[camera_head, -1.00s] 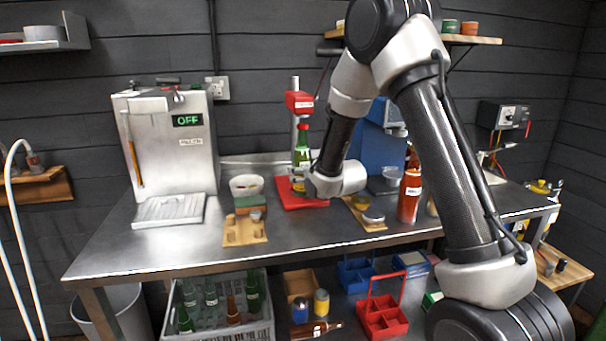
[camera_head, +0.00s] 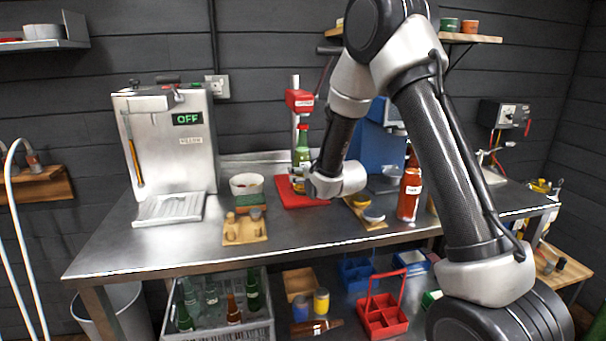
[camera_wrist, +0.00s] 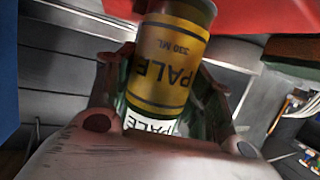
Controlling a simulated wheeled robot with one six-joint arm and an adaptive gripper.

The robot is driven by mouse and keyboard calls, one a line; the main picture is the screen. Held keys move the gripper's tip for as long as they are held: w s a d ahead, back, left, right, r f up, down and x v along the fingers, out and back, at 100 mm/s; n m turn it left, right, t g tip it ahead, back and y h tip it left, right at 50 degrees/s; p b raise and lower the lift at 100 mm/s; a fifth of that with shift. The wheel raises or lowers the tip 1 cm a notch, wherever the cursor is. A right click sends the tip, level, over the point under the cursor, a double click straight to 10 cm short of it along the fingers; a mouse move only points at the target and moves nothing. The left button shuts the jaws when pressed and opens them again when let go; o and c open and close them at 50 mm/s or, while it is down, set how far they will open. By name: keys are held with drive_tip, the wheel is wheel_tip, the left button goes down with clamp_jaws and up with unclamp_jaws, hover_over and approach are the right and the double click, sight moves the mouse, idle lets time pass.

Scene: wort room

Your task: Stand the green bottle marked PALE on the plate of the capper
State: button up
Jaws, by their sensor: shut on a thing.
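The green bottle (camera_head: 302,148) stands upright in front of the red capper (camera_head: 299,101), its neck below the capper's head. In the wrist view the green bottle (camera_wrist: 172,62) shows a yellow label reading PALE, 330 ML, and a white PALE label. My gripper (camera_wrist: 165,100) is shut around the bottle, one finger on each side. The capper's red base (camera_head: 311,202) lies under the bottle; the red surface also shows in the wrist view (camera_wrist: 265,15). I cannot tell whether bottle and plate touch.
A white bowl (camera_head: 246,184), a wooden board (camera_head: 245,232) and a steel machine reading OFF (camera_head: 165,145) stand left of the capper. A red bottle (camera_head: 409,195) and a blue machine (camera_head: 372,145) stand right. A crate of bottles (camera_head: 262,325) is below.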

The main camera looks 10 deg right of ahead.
drive_tip(key=o, duration=1)
drive_tip(key=s+d+r+m+g+h, duration=0.1)
drive_tip(key=s+d+r, duration=0.25)
drive_tip(key=s, duration=0.35)
drive_tip(key=s+d+r+g+h, duration=0.1)
drive_tip(key=s+d+r+g, duration=0.2)
drive_tip(key=s, duration=0.4)
drive_tip(key=s+d+r+m+h, duration=0.1)
drive_tip(key=s+d+r, duration=0.3)
drive_tip(key=s, duration=0.3)
drive_tip(key=s+d+r+g, duration=0.1)
drive_tip(key=s+d+g, duration=0.1)
drive_tip(key=s, duration=1)
drive_tip(key=s+d+r+m+g+h, duration=0.1)
drive_tip(key=s+d+g, duration=0.1)
drive_tip(key=s, duration=1.1)
drive_tip(key=shift+s+d+r+g, duration=0.15)
drive_tip(key=shift+d+r+g, duration=0.2)
drive_tip(key=shift+g, duration=0.55)
